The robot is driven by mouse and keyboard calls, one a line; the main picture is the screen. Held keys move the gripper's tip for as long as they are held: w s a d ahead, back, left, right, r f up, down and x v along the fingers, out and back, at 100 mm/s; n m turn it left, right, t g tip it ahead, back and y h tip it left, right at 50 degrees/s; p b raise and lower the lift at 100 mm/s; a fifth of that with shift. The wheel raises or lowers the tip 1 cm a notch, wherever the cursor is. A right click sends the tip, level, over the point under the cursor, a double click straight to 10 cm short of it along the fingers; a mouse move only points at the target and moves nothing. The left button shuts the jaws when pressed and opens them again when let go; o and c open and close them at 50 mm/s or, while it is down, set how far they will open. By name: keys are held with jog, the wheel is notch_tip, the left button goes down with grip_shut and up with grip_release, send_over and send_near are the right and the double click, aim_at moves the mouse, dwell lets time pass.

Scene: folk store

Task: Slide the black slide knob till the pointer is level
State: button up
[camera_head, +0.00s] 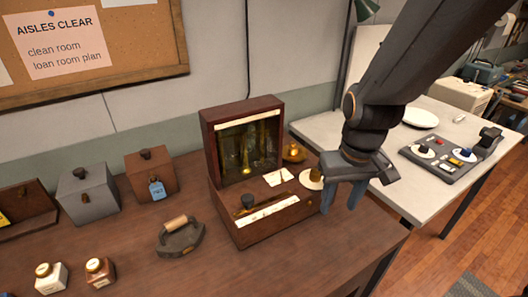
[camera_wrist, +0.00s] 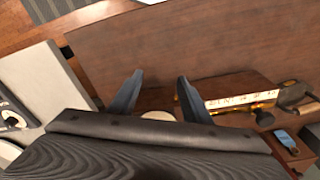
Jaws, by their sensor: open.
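A dark red wooden balance case (camera_head: 231,235) stands on the brown table, its raised back holding a dark glass panel with brass parts (camera_head: 245,160). I cannot make out the pointer's tilt. The black slide knob (camera_head: 248,201) stands at the left end of the pale marked strip (camera_head: 272,212) along the base. My gripper (camera_head: 341,200) is open and empty, just right of the case and apart from the knob.
A white table (camera_head: 385,175) adjoins at right.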

jog(key=w+a+r+n+p, duration=0.2)
jog(key=a+r+n+p, duration=0.45)
jog(key=a, duration=0.55)
notch_tip(320, 180, up, 4)
jog(key=n+g+p, duration=0.1)
jog(key=n+p, duration=0.1)
jog(key=n, duration=0.2)
send_over(248, 197)
notch_tip(248, 197, down, 10)
jog(key=b, duration=0.8)
jog(key=shift+f, duration=0.1)
jog(key=shift+s, duration=0.1)
jog(key=c, duration=0.8)
jog(key=shift+o, duration=0.2)
